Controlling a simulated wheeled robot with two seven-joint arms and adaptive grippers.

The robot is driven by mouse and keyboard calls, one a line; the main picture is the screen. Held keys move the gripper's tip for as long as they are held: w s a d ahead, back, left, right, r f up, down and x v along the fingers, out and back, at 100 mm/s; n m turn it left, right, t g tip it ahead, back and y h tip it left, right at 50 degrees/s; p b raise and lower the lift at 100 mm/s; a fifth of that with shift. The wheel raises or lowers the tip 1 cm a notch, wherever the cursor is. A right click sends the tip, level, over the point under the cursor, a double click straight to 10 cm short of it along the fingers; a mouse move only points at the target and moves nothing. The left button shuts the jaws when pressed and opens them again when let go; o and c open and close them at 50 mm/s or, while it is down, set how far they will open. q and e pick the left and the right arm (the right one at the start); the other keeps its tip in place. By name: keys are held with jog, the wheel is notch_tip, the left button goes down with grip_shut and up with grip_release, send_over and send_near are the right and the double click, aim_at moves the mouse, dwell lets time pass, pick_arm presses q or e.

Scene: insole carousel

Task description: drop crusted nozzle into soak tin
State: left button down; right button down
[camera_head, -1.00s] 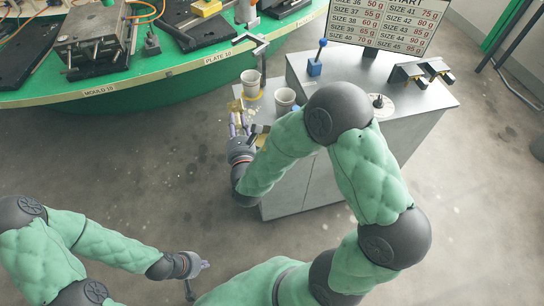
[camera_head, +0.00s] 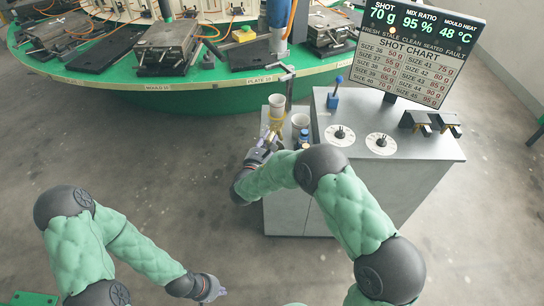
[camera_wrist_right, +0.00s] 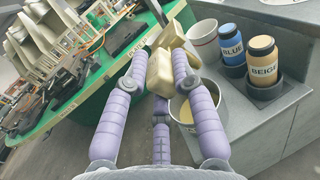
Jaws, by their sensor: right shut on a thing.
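My right gripper (camera_head: 268,141) is at the left end of the grey cabinet, close to the cups. A round metal tin (camera_wrist_right: 212,118) with yellowish contents is beneath and right of the piece, partly hidden by a finger. The piece appears above the tin rather than in it. My left gripper (camera_head: 219,291) is low over the floor, too small to read.
BLUE (camera_wrist_right: 232,43) and BEIGE (camera_wrist_right: 263,61) bottles stand in holders beside the tin. The green carousel (camera_head: 190,92) is behind, left. The shot display (camera_head: 420,45) stands on the cabinet (camera_head: 390,170).

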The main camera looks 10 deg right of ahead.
notch_tip(320, 180, down, 6)
jog(key=b, duration=0.2)
jog(key=shift+r+b, duration=0.1)
jog(key=shift+b, duration=0.3)
jog(key=c, duration=0.9)
grip_release()
jog(key=shift+c, duration=0.2)
jog(key=v, duration=1.2)
